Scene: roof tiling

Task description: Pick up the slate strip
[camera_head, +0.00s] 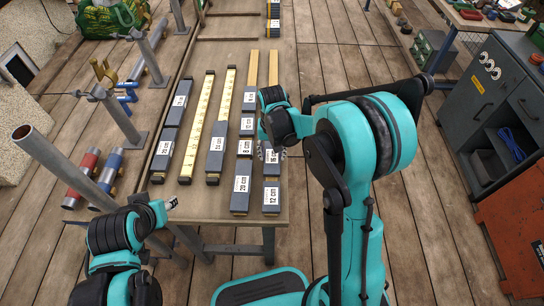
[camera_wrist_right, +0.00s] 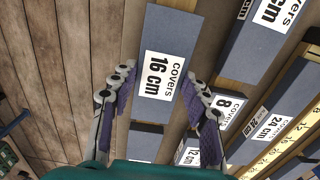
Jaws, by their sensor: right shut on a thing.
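My right gripper (camera_head: 272,153) is at the table's right edge in the head view. In the right wrist view its two fingers (camera_wrist_right: 158,84) are on either side of a blue-grey slate strip labelled "covers 16 cm" (camera_wrist_right: 176,28), shut on it. The same strip (camera_head: 271,168) shows partly below the gripper in the head view. Slate strips marked 20 cm (camera_head: 241,199) and 12 cm (camera_head: 271,207) lie near it. My left gripper (camera_head: 171,203) is beside the table's front left corner; its fingers are too small to read.
Pipes on stands (camera_head: 115,115) and red and blue cylinders (camera_head: 85,172) are at left. A grey cabinet (camera_head: 490,105) stands at right. Deck floor between is clear.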

